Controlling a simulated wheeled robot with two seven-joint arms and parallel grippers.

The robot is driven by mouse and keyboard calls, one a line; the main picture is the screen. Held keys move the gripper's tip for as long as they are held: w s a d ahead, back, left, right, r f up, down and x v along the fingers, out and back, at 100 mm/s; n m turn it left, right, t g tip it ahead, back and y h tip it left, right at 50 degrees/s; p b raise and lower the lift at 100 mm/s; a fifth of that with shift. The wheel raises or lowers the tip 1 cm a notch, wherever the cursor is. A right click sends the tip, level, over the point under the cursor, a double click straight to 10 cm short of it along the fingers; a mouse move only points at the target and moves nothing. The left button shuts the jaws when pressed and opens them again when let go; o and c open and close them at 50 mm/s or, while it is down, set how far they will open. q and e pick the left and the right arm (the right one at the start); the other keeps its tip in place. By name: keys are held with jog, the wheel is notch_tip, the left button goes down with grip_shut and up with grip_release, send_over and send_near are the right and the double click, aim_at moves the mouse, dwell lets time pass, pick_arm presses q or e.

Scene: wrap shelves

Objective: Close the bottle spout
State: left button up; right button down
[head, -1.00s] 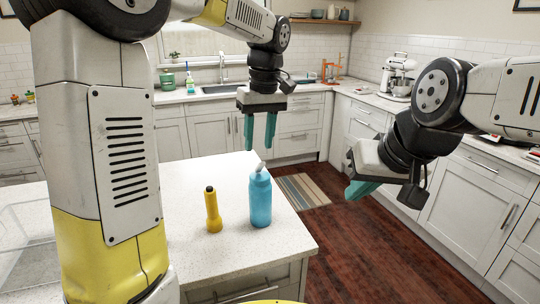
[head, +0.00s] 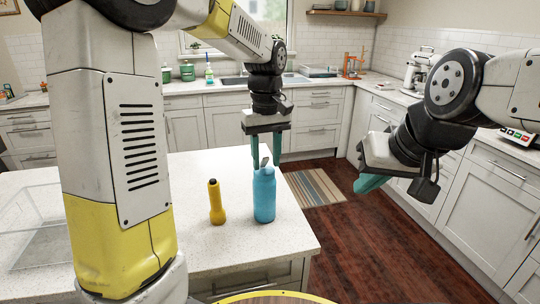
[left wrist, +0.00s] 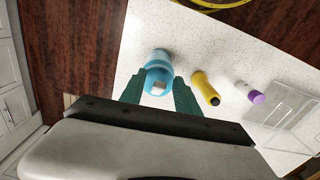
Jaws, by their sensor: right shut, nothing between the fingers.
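The blue bottle (head: 264,198) stands upright near the right edge of the white counter. Its pale grey spout (head: 265,161) sticks up from the lid, tilted a little. My left gripper (head: 266,164) points down over the bottle top, open, with its teal fingers apart. In the left wrist view the bottle (left wrist: 160,62) and its spout (left wrist: 158,87) lie between the two fingers (left wrist: 159,85); I cannot tell whether either finger touches. My right gripper (head: 365,185) is shut and empty, off to the right, away from the counter.
A yellow flashlight (head: 216,204) stands left of the bottle. A clear tray (head: 40,228) sits at the counter's left. In the left wrist view a white and purple object (left wrist: 252,93) is near the tray (left wrist: 285,118). Open floor (head: 350,240) lies right of the counter.

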pick_arm(q)
grip_shut()
jog(key=shift+s+d+f+t, duration=0.1)
jog(key=shift+s+f+t, duration=0.15)
jog(key=shift+t, duration=0.25)
jog(key=shift+s+f+t+y, duration=0.2)
jog(key=shift+t+y, duration=0.3)
jog(key=shift+t, duration=0.3)
grip_release()
jog(key=v, duration=0.7)
jog(key=shift+r, duration=0.4)
